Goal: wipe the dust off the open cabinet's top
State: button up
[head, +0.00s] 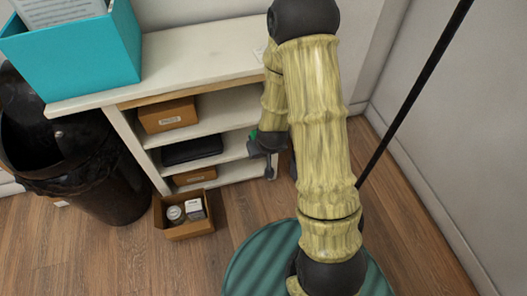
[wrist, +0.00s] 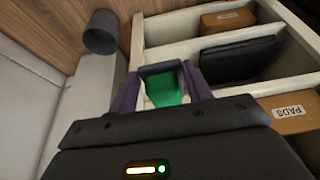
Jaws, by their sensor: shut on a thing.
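The open cabinet has a pale top (head: 195,58), with its far right part hidden behind my arm. No dust can be made out on it at this size. In the wrist view the cabinet's shelves (wrist: 197,28) show beyond my gripper. My gripper (wrist: 163,85) is shut on a green thing (wrist: 167,90) with a dark grey edge; whether it is a cloth or a sponge, I cannot tell. In the head view my gripper (head: 266,145) is in front of the shelves, below the level of the top, with a bit of green showing.
A teal bin (head: 75,55) with papers stands on the top's left end. Cardboard boxes (head: 168,115) and a dark case (head: 192,150) sit on the shelves. A small open box (head: 186,228) is on the floor beside a black trash can (head: 85,165). A wall (head: 440,130) closes the right.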

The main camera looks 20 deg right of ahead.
jog(key=shift+c, duration=0.4)
jog(key=w, duration=0.3)
jog(key=w+r, duration=0.1)
jog(key=w, duration=0.1)
jog(key=shift+s+f, duration=0.1)
